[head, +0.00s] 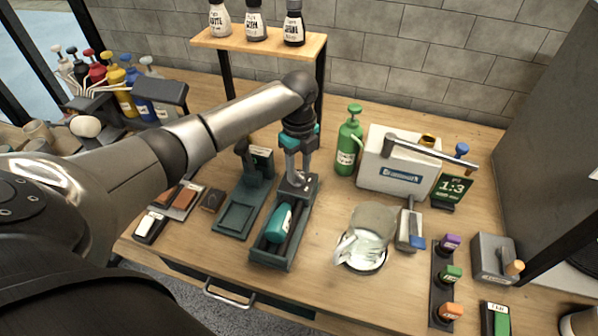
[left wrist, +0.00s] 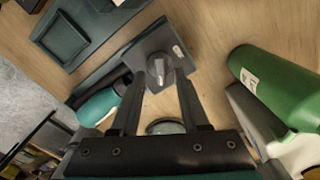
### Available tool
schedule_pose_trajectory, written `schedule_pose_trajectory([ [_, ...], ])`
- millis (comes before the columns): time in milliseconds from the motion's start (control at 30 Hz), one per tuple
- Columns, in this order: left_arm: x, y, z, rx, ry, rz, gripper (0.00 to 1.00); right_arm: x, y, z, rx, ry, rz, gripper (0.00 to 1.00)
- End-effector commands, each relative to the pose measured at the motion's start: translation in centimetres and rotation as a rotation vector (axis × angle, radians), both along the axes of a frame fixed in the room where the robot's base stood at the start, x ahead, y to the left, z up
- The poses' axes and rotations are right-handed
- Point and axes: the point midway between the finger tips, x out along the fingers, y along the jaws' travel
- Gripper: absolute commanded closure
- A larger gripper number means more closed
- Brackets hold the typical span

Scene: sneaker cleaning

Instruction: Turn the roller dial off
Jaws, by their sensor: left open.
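The roller unit is a dark teal tray (head: 270,260) on the table, with a teal roller (head: 277,222) lying in it. Its raised far end (head: 310,186) carries the grey dial, which shows in the left wrist view (left wrist: 160,74). My left gripper (head: 297,172) points down over this end. In the left wrist view its two fingers (left wrist: 160,85) are apart, with the dial between their tips. I cannot tell whether they touch it. The roller (left wrist: 98,106) also shows there, partly behind a finger. My right gripper is not in view.
A green bottle (head: 349,140) and a white case (head: 398,165) stand right of the gripper. A teal stand (head: 236,220) is close on the left. A clear container (head: 365,240) and several coloured knobs are further right. A shelf (head: 262,45) rises behind.

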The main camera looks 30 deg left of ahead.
Motion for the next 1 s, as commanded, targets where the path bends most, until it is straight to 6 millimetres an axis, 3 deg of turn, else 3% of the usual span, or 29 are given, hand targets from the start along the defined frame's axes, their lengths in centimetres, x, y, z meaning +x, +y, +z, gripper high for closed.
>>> schedule_pose_trajectory([
  [400, 0.01, 0.00, -1.00, 0.001, -0.001, -0.001, 0.55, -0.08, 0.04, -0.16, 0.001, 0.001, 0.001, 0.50],
  [800, 0.01, 0.00, -0.98, 0.001, -0.001, -0.001, 0.99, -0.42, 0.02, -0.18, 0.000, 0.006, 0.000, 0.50],
  [1000, 0.00, 0.00, -0.97, 0.001, 0.000, -0.001, 1.00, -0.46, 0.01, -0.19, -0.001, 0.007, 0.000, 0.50],
])
